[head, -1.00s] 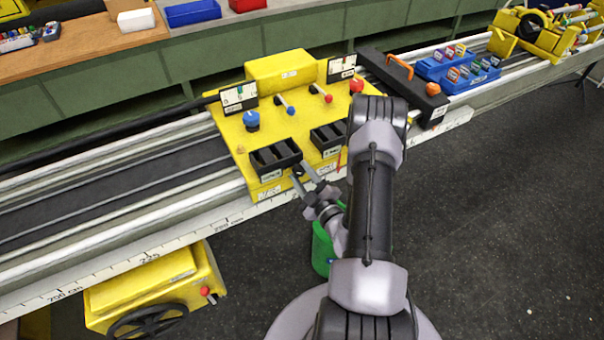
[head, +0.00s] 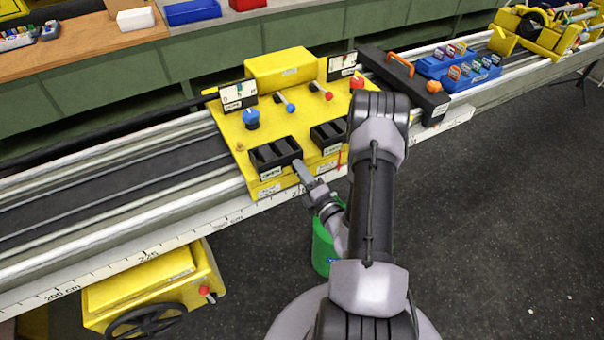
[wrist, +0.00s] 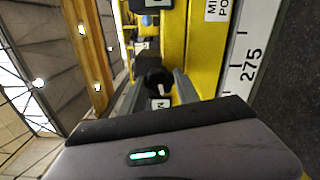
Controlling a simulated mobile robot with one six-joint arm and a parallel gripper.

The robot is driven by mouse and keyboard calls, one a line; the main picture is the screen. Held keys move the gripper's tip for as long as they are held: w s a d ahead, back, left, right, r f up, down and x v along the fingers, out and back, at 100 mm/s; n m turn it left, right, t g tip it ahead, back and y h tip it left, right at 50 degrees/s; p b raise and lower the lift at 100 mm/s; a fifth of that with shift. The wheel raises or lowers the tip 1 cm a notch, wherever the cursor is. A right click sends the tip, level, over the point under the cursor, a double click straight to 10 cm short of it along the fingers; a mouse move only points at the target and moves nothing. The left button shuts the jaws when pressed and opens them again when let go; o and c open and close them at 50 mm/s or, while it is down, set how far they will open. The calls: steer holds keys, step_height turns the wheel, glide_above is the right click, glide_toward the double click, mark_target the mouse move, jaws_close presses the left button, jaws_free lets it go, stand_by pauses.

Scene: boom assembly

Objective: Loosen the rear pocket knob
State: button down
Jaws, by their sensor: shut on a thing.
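My gripper (head: 298,166) is at the front edge of the yellow carriage, by the right end of the left black pocket tray (head: 262,160). In the wrist view its two fingers (wrist: 160,90) stand on either side of a small round black knob (wrist: 157,77), and it is shut on that knob. In the head view the fingers hide the knob. The right black pocket tray (head: 326,136) is to the right, partly behind my arm. Its knob cannot be made out.
The yellow carriage (head: 236,160) also bears a blue knob (head: 251,119), a red knob (head: 357,83), small levers and two dial cards.

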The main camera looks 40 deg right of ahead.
steer(key=shift+n+b, duration=2)
steer(key=shift+n, duration=3.1)
steer(key=shift+r, duration=0.1)
steer(key=c, duration=0.9)
jaws_free()
